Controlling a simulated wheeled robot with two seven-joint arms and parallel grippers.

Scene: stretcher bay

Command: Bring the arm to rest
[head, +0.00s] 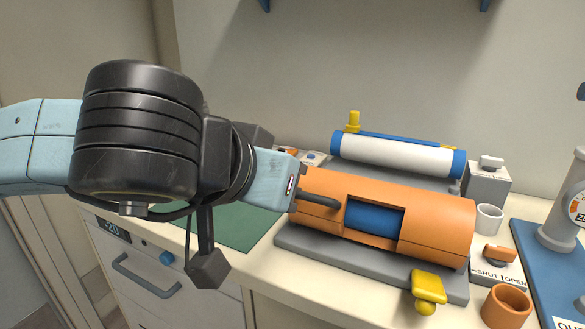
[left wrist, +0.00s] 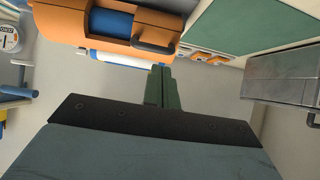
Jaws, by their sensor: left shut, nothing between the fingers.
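My left arm reaches in from the left in the head view, bent at a large black joint, and hangs in front of the counter. My left gripper (left wrist: 160,86) shows in the left wrist view, with its two dark green fingers together and nothing between them. In that view an orange cylinder (left wrist: 65,18) with a dark handle lies beyond the fingertips, and I see no contact. The orange cylinder (head: 437,222) shows in the head view with a blue core in its window. I cannot make out the fingers in the head view. My right gripper is in neither view.
A grey base plate (head: 315,254) holds the cylinder on the counter. A white roller (head: 395,155) with blue ends stands behind. A yellow knob (head: 428,285), orange cup (head: 506,307) and white cup (head: 489,219) are at right. A green mat (head: 235,226) and drawers (head: 150,275) are near my arm.

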